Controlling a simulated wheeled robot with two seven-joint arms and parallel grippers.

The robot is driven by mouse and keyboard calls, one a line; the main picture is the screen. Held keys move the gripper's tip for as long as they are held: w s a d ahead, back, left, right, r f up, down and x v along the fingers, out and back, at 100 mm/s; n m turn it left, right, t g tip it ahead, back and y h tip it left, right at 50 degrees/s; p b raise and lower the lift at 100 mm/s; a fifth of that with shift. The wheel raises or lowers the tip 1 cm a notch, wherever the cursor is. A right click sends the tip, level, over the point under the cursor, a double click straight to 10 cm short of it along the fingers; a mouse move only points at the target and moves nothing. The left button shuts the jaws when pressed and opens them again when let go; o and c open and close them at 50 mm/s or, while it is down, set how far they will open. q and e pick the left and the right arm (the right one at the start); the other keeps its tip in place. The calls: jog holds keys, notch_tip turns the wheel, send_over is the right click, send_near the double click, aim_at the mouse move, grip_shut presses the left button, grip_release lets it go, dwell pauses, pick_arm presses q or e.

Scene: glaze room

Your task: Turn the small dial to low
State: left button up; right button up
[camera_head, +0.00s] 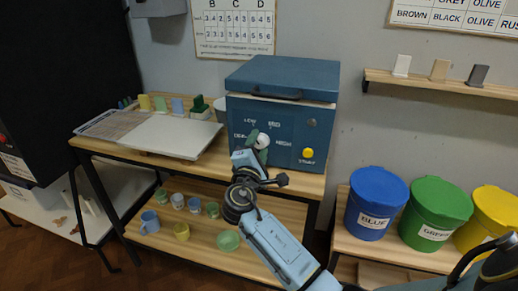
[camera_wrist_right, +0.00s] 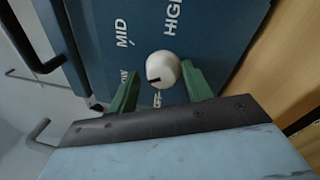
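The small dial (camera_head: 263,140) is a white round knob on the front of the blue kiln (camera_head: 283,75). Labels OFF, LOW, MID and HIGH stand around it. In the right wrist view the dial (camera_wrist_right: 163,68) has a dark mark pointing to the lower left, toward the side where LOW (camera_wrist_right: 127,80) and OFF (camera_wrist_right: 157,97) are; I cannot tell which it lines up with. My right gripper (camera_head: 257,147) is at the dial, its green fingers open on either side of it. One finger is very near the knob, perhaps touching; the other is clearly apart. My left gripper is not in view.
A yellow START button (camera_head: 307,153) and a small grey round part (camera_head: 311,122) are right of the dial. A white board (camera_head: 172,136) lies left of the kiln. Cups stand on the shelf below. Blue (camera_head: 376,203), green (camera_head: 435,213) and yellow buckets stand at right.

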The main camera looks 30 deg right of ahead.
jog(key=shift+o, duration=0.6)
jog(key=shift+r, duration=0.1)
jog(key=shift+s+a+f, duration=0.3)
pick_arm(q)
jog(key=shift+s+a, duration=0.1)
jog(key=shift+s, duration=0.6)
pick_arm(e)
jog(key=v, duration=1.2)
jog(key=shift+a, duration=0.25)
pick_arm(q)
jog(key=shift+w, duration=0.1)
pick_arm(e)
jog(key=shift+s+r, duration=0.1)
jog(key=shift+s, duration=0.1)
